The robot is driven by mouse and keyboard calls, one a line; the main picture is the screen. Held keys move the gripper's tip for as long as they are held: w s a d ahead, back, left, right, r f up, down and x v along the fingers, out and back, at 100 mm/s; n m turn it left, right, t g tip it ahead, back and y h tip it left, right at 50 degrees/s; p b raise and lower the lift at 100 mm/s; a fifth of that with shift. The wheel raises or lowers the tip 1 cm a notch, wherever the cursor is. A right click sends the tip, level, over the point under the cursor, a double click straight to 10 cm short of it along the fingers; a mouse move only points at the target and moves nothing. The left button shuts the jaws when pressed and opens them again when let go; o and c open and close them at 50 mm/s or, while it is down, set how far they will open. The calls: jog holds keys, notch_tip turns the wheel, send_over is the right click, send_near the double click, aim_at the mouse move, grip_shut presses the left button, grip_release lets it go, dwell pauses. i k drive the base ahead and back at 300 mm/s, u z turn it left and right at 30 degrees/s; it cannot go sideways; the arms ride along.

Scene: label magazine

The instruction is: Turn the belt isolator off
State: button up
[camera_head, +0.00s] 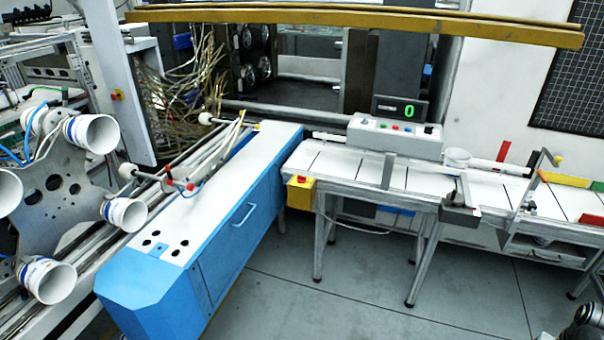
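A yellow box (301,193) with a small red part on it, which looks like the belt isolator, is mounted at the near left end of the white belt table (345,166), close to the blue cabinet. The position of its red part is too small to read. My gripper cannot be made out in this view.
A blue cabinet (215,245) with a white top stands left of the belt table. Grey floor (350,300) in front is clear.

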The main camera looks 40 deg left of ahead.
aim_at(301, 179)
jog(key=z, duration=0.05)
jog(key=i, duration=1.85)
jog(key=u, duration=3.8)
jog(key=i, duration=2)
jog(key=z, duration=0.05)
